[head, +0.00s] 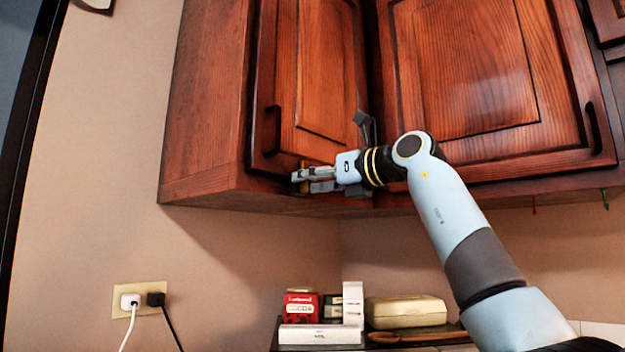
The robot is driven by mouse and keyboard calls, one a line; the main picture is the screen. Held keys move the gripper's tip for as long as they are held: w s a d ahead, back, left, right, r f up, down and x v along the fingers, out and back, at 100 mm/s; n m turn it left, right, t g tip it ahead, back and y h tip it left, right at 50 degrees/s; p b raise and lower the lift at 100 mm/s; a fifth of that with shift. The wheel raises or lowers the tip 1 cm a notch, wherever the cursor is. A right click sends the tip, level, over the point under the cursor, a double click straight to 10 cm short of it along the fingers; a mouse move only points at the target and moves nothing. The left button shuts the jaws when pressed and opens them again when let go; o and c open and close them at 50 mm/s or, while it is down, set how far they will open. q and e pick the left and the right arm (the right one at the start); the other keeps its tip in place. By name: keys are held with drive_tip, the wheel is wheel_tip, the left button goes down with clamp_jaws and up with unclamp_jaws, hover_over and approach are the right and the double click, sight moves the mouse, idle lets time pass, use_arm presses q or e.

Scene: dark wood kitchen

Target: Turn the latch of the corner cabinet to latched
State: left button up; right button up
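The corner cabinet (325,90) is dark reddish wood and hangs on the wall in the upper middle of the head view. Its narrow door has a black handle (273,130) at the lower left and looks shut. A small brass-coloured piece, apparently the latch (306,164), shows at the door's bottom edge, mostly hidden behind my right gripper. My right gripper (303,179) points left at that piece, with its fingers close together. Whether they touch or grip the latch cannot be told, and the latch's turn position is hidden. My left gripper is out of view.
A wider cabinet door (465,70) with a black handle (593,128) is to the right, behind my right arm. Below, a shelf holds a red box (300,305), white boxes (353,303) and a cream case (407,311). The wall left of the cabinet is clear above a socket (140,299).

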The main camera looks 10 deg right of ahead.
drive_tip(key=v, duration=1.2)
